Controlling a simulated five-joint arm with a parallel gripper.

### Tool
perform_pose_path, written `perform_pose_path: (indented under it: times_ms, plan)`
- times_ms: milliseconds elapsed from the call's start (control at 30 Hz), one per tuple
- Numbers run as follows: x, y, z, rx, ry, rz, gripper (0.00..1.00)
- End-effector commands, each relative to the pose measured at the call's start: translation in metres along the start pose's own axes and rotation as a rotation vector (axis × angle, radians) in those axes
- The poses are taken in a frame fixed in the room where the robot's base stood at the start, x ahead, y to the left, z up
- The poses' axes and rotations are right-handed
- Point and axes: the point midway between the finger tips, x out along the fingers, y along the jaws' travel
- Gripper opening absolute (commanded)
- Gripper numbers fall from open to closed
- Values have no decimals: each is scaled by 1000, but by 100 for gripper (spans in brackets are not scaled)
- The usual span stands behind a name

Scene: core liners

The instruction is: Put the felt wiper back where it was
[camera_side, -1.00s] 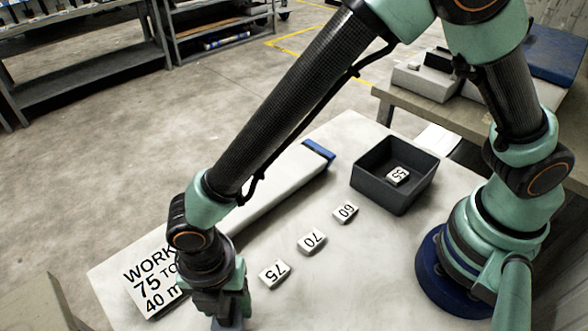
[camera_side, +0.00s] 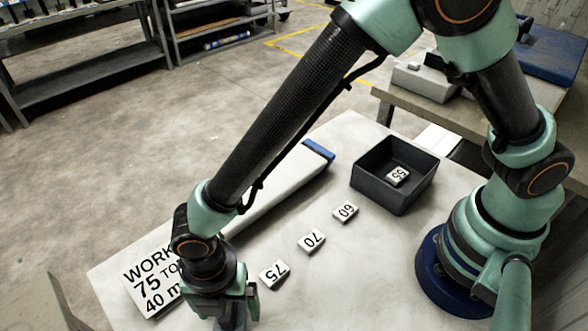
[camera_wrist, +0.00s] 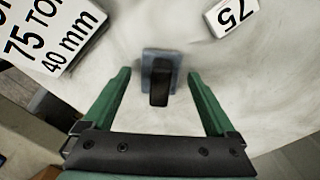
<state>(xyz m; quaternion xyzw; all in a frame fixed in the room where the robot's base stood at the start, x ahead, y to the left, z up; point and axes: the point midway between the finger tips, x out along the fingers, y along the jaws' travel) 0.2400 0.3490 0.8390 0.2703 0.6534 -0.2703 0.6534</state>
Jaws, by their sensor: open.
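The felt wiper, a blue-grey pad with a dark upright grip (camera_wrist: 160,66), stands on the pale table top in the wrist view. In the side view, part of what looks like the wiper (camera_side: 233,318) shows at the bottom edge, mostly hidden by my gripper (camera_side: 226,303). In the wrist view my gripper (camera_wrist: 160,78) is open, its green fingers apart on the left and right of the wiper with a gap on each side. The wiper appears to rest on the table, not held.
White blocks marked 75 (camera_side: 274,274), 70 (camera_side: 311,241) and 60 (camera_side: 345,212) lie in a row. A dark tray (camera_side: 396,203) holds a 55 block (camera_side: 397,175). A long white bar (camera_side: 272,198) with a blue end lies behind.

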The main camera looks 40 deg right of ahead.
Motion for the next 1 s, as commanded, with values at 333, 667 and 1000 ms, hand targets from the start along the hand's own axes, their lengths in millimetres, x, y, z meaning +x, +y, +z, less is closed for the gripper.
perform_pose_path:
  times_ms: [333,667,1000]
  plan:
    - [-59,2,0,0,1,7,92]
    - [-112,1,0,0,1,3,92]
    - [-156,-8,61,332,15,74,92]
